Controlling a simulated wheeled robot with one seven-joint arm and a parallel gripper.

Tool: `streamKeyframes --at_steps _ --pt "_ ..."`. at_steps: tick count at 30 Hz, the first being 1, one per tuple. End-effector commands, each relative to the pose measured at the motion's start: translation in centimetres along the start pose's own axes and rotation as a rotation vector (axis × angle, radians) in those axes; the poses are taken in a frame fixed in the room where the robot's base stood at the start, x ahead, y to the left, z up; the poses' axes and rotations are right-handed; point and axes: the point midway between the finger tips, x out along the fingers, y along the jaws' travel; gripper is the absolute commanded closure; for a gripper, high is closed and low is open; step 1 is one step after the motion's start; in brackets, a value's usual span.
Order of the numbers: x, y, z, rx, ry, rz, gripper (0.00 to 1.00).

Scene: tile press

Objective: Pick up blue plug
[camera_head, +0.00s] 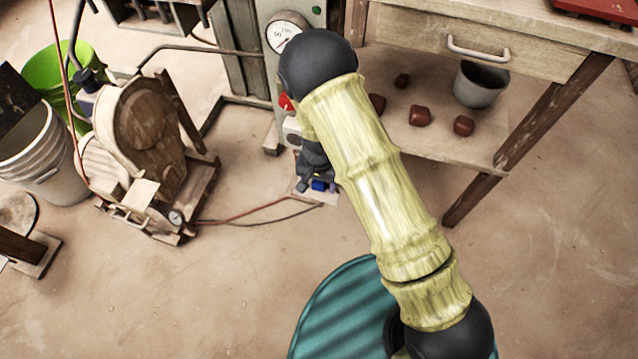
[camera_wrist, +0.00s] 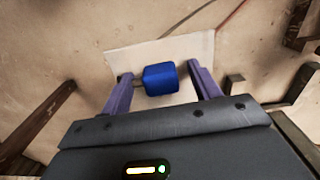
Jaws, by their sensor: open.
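The blue plug (camera_wrist: 160,79) lies on a pale flat sheet or board (camera_wrist: 193,47) on the floor. In the wrist view it sits between the two purple fingers of my gripper (camera_wrist: 162,82), which are open to either side of it. A small grey prong or stub sticks out at its left, near the left finger. I cannot tell whether a finger touches it. In the head view the blue plug (camera_head: 319,185) shows small below my arm, beside the gripper (camera_head: 310,184), which is partly hidden.
A wooden bench (camera_head: 480,150) with a drawer, a grey bucket (camera_head: 481,84) and several brown lumps stands at the right. A pump-like machine (camera_head: 140,125) stands at the left, near a green bucket (camera_head: 88,62) and a white bucket (camera_head: 38,150). A red hose (camera_head: 240,212) runs along the floor.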

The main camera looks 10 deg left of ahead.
Motion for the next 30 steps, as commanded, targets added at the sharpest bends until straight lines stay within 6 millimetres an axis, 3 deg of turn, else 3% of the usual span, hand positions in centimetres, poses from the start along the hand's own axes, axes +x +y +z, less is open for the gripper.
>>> streamKeyframes --at_steps 4,11,22,30 --pt "0.0 0.0 0.0 0.000 0.000 0.000 0.42" --pt "0.0 0.0 0.0 0.000 0.000 0.000 0.87" --pt "-0.9 0.0 0.0 0.001 0.001 -0.001 0.87" --pt "-5.7 0.0 0.0 0.001 0.001 -0.001 0.87"
